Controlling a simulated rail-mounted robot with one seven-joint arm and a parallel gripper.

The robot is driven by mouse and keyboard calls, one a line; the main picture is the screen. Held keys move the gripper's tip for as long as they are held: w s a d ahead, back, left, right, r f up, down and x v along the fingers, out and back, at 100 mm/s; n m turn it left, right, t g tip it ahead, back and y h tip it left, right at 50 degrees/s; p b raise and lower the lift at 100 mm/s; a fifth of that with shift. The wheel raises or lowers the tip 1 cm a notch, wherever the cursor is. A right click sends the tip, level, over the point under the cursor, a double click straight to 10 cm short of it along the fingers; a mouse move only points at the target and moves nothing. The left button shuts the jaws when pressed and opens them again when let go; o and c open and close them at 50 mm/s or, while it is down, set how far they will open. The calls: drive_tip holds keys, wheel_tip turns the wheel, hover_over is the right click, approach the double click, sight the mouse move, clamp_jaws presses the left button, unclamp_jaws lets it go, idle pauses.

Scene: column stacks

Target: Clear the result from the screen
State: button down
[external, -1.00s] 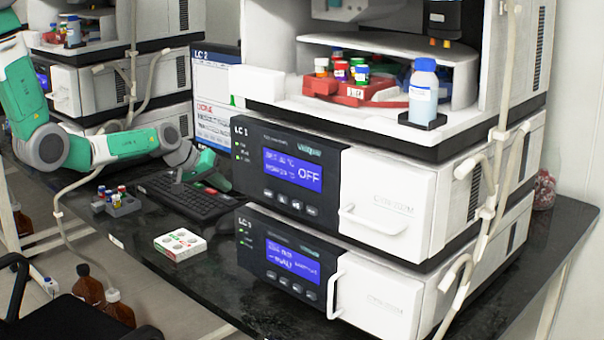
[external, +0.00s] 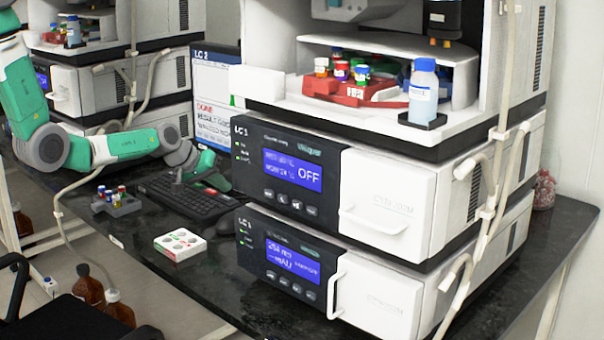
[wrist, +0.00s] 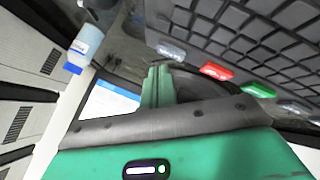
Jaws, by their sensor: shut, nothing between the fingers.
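The screen (external: 213,75) stands behind the LC 1 stack, partly hidden by it. It reads "LC 2" at the top and shows a red "DONE" line with result text below. The black keyboard (external: 163,187) lies on the bench in front of it. In the wrist view, the keyboard (wrist: 250,35) has a row of larger coloured keys along its edge, including a red key (wrist: 216,71) and a green key (wrist: 258,90). My gripper (external: 214,180) is over the keyboard's right end. Its fingers (wrist: 158,70) are shut and empty beside this row; contact cannot be told.
The LC 1 stack (external: 390,200) stands close to the right of my gripper. A dark mouse (external: 224,223) lies by the keyboard. Bare bench lies between tray and stack.

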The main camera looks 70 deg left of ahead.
drive_tip(key=shift+f+b, duration=0.3)
drive_tip(key=shift+f, duration=0.15)
drive_tip(key=shift+f+b, duration=0.4)
idle(0.4)
drive_tip(key=shift+r, duration=0.1)
drive_tip(key=shift+r+p, duration=0.75)
drive_tip(key=shift+p, duration=0.1)
wheel_tip(320, 180, up, 5)
drive_tip(key=p, duration=0.4)
idle(0.8)
